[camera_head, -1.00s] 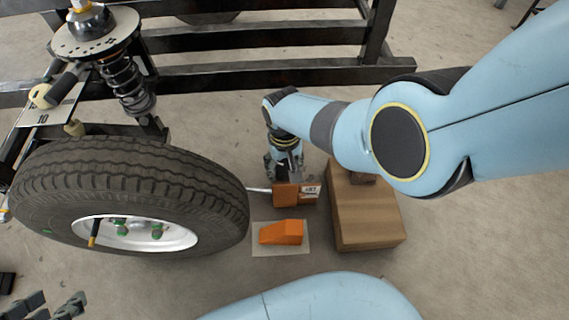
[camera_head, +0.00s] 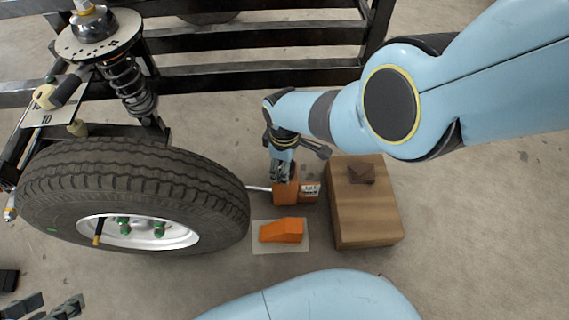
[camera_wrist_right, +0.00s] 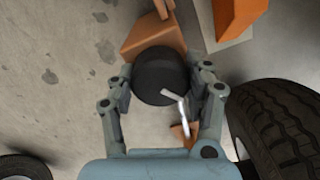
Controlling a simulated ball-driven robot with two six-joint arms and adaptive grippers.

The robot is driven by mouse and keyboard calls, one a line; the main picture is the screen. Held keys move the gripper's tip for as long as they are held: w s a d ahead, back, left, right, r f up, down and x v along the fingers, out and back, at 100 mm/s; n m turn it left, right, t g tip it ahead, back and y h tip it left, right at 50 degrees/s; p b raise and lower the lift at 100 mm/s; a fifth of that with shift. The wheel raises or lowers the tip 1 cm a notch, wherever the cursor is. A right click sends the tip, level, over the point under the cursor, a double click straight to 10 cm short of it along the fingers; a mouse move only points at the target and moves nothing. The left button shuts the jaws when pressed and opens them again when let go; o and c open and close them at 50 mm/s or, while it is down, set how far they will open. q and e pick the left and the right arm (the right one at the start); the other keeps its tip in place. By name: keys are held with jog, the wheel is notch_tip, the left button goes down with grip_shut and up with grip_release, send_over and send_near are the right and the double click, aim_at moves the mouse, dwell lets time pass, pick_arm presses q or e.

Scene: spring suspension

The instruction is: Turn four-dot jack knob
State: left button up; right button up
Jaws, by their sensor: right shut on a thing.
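The orange jack (camera_head: 309,185) stands on the floor right of the tire, with a light rod at its left side and a white label. In the right wrist view, a round black knob (camera_wrist_right: 159,76) sits on the orange jack body (camera_wrist_right: 150,35). My right gripper (camera_head: 282,178) reaches down onto the jack from above. In the right wrist view its fingers (camera_wrist_right: 163,82) are closed around the knob from both sides. No dots can be made out on the knob. My left gripper (camera_head: 46,304) is at the bottom left, fingers apart, empty and partly cut off.
A large tire (camera_head: 120,185) stands left of the jack. A wooden block (camera_head: 365,215) is close on the right. An orange wedge (camera_head: 282,231) lies on a pale sheet in front. Dark frame rails (camera_head: 250,78) run behind. Floor at the far right is clear.

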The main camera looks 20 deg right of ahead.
jog(key=n, duration=0.6)
jog(key=shift+n, duration=0.3)
jog(key=n, duration=0.5)
jog(key=shift+n, duration=0.4)
jog(key=o, duration=1.2)
jog(key=shift+r, duration=0.1)
jog(key=shift+r, duration=3.6)
